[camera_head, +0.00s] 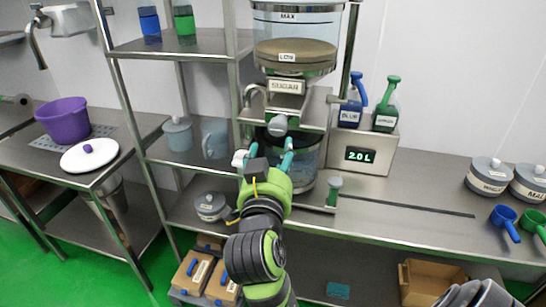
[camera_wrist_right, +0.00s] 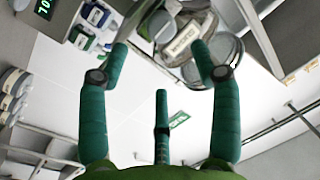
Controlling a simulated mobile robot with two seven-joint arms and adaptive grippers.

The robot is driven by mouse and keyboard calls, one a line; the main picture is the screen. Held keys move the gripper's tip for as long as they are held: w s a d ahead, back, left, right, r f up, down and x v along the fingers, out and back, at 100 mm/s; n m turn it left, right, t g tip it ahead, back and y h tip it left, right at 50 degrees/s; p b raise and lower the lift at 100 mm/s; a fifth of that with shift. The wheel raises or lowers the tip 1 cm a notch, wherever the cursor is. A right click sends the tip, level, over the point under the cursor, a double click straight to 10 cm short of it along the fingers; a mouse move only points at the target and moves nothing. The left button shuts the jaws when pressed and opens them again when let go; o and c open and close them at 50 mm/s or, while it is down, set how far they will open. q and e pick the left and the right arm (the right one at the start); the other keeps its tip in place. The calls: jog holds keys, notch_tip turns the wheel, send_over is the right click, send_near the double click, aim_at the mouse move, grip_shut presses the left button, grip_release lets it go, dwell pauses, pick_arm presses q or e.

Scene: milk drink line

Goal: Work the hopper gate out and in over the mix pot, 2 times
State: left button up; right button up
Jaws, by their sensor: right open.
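The clear hopper (camera_head: 296,48) labelled SUGAR stands above the counter, its contents near a LOW mark. Under it is a metal shelf-like gate assembly with a grey round knob (camera_head: 278,126) at its front. The dark see-through mix pot (camera_head: 308,165) stands below, partly hidden by my right arm. My right gripper (camera_head: 269,149) is open, its teal fingers spread just below and in front of the knob, with nothing seen between them. In the wrist view the open fingers (camera_wrist_right: 160,52) point up toward the hopper's underside and its label (camera_wrist_right: 181,42).
A box (camera_head: 363,156) reading 2.0 L, with a blue and a green dispenser on top, stands right of the pot. A small green-topped lever (camera_head: 333,189) is beside the pot.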

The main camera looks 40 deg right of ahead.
aim_at(279, 130)
jog(key=b+x, duration=0.4)
jog(key=shift+w+d+f+b, duration=0.2)
jog(key=shift+w+b, duration=0.1)
jog(key=p+x, duration=0.1)
jog(key=x, duration=0.3)
jog(key=p+x, duration=0.1)
jog(key=x, duration=0.1)
jog(key=shift+w+d+r+p, duration=0.1)
jog(key=shift+d+r+p, duration=0.15)
jog(key=shift+r+p, duration=0.05)
jog(key=shift+w+d+f, duration=0.1)
jog(key=shift+w+d, duration=0.15)
jog(key=shift+w, duration=0.1)
jog(key=shift+c, duration=1.1)
grip_shut()
